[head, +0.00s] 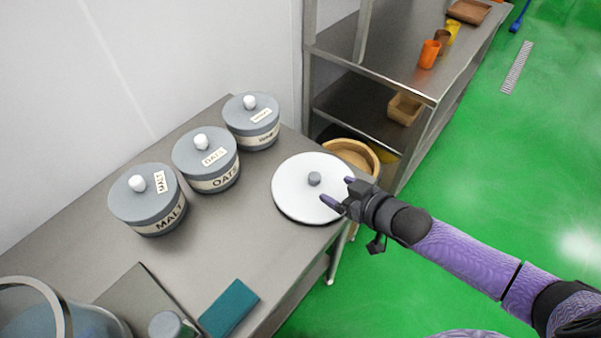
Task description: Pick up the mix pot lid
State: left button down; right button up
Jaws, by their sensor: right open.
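The mix pot lid appears to be the white round lid (297,201) with a small grey knob (314,179). It seems to lie flat near the right end of the steel table (239,225). My right gripper (337,192) comes in from the right and is open and empty. Its fingertips show over the right edge of the lid, to the right of the knob and apart from it. Whether the fingers touch the lid cannot be told. My left gripper is not in view.
Grey lidded pots labelled malt (146,207), oats (207,164) and a third (251,124) stand along the table's back. A teal block (229,307) and a glass vessel (35,312) are in front. A wooden tub (352,153) and steel shelf (385,75) are behind the lid.

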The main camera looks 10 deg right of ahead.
aim_at(319, 181)
jog(key=b+x, duration=0.1)
jog(key=x, duration=0.1)
jog(key=b+x, duration=0.1)
jog(key=x, duration=0.1)
jog(key=b+x, duration=0.1)
jog(key=x, duration=0.2)
jog(key=shift+d+f, duration=0.1)
jog(key=shift+f, duration=0.2)
jog(key=shift+r, duration=0.1)
jog(key=shift+c, duration=0.3)
grip_shut()
